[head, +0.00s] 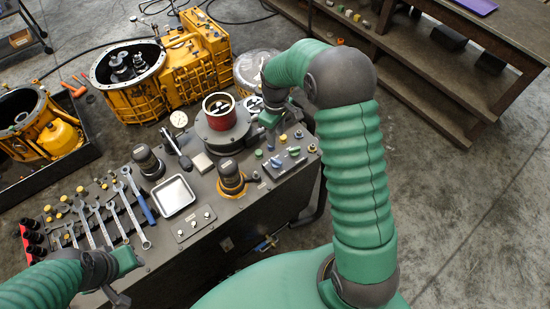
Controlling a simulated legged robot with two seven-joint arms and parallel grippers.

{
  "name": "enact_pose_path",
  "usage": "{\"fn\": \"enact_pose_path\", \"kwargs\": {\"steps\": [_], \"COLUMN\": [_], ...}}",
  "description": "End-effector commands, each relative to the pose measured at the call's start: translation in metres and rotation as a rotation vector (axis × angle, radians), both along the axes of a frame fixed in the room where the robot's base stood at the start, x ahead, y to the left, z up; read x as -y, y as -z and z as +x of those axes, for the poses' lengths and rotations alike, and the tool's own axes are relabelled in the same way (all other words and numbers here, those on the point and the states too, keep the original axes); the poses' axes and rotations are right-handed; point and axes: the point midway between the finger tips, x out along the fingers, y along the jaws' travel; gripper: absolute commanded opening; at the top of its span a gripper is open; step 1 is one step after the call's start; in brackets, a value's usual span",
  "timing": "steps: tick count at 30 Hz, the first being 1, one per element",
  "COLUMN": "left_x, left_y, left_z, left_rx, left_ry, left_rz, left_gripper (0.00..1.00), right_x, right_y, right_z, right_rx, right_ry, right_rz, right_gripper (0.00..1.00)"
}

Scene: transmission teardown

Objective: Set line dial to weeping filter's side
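Two dark filter canisters stand on the grey bench: a left one (148,162) and a right one (230,178). An amber ring, which looks like fluid, lies around the right one's base; none shows around the left one. A small panel with blue and green knobs (283,157) sits at the bench's right end. Another panel with several pale knobs (195,224) lies at the front edge. I cannot tell which knob is the line dial. My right gripper (270,117) is beyond the knob panel, beside a red-rimmed cylinder. My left gripper (122,275) is at the front left edge. Their finger gaps are unclear.
Wrenches (105,220) and a square metal tray (174,196) lie on the bench's left half. The red-rimmed cylinder (219,110) stands at the back. Yellow transmission housings (165,70) stand behind the bench. A wooden shelf (440,75) is at the right, with clear floor before it.

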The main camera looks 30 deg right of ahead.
Motion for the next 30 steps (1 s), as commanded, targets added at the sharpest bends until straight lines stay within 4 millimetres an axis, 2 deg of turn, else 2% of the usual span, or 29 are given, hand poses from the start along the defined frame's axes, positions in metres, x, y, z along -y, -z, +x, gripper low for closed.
{"fn": "enact_pose_path", "kwargs": {"steps": [9,15,21,28,30], "left_x": [0.000,0.000,0.000,0.000,0.000], "left_y": [-0.023,-0.033,-0.035,-0.034,-0.034], "left_z": [0.000,0.000,0.000,0.000,0.000], "left_rx": [0.000,0.000,0.000,0.000,0.000], "left_ry": [0.000,0.000,0.000,0.000,0.000], "left_rz": [0.000,0.000,0.000,0.000,0.000], "left_gripper": [0.36,0.36,0.36,0.36,0.36], "right_x": [-0.001,0.000,0.000,0.000,0.000], "right_y": [0.081,0.125,0.143,0.145,0.145], "right_z": [-0.002,-0.001,-0.001,-0.001,0.000], "right_rx": [-0.009,-0.006,-0.002,-0.002,-0.002], "right_ry": [0.001,0.002,0.003,0.003,0.003], "right_rz": [0.001,0.002,0.000,0.000,0.000], "right_gripper": [0.34,0.34,0.34,0.34,0.24]}}
